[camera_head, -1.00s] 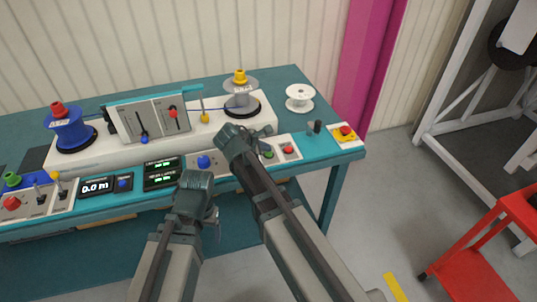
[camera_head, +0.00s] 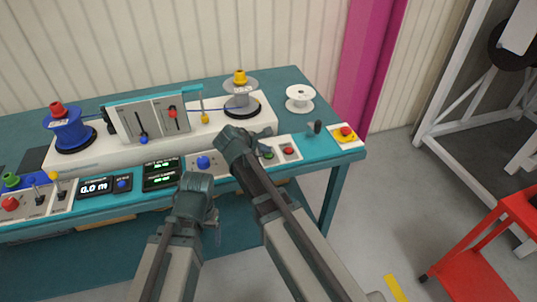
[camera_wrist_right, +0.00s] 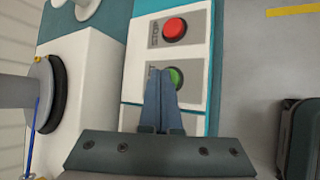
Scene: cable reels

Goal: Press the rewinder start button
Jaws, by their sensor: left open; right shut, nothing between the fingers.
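The rewinder's green button (camera_head: 268,155) is on the front panel, left of a red button (camera_head: 289,151). In the right wrist view the green button (camera_wrist_right: 176,77) is partly hidden by my right gripper (camera_wrist_right: 160,75). That gripper is shut and empty, with its fingertips at the button's edge; I cannot tell whether they touch it. The red stop button (camera_wrist_right: 174,28) lies beyond. In the head view my right gripper (camera_head: 258,148) is over the panel, partly hidden by its own wrist. My left gripper (camera_head: 214,216) is low in front of the bench, mostly hidden by its wrist.
A blue reel (camera_head: 67,131) and a grey reel (camera_head: 240,97) stand on the white machine. A blue knob (camera_head: 203,162) is left of my right gripper. An emergency stop (camera_head: 346,132) is at the bench's right corner. A red cart (camera_head: 480,260) stands right.

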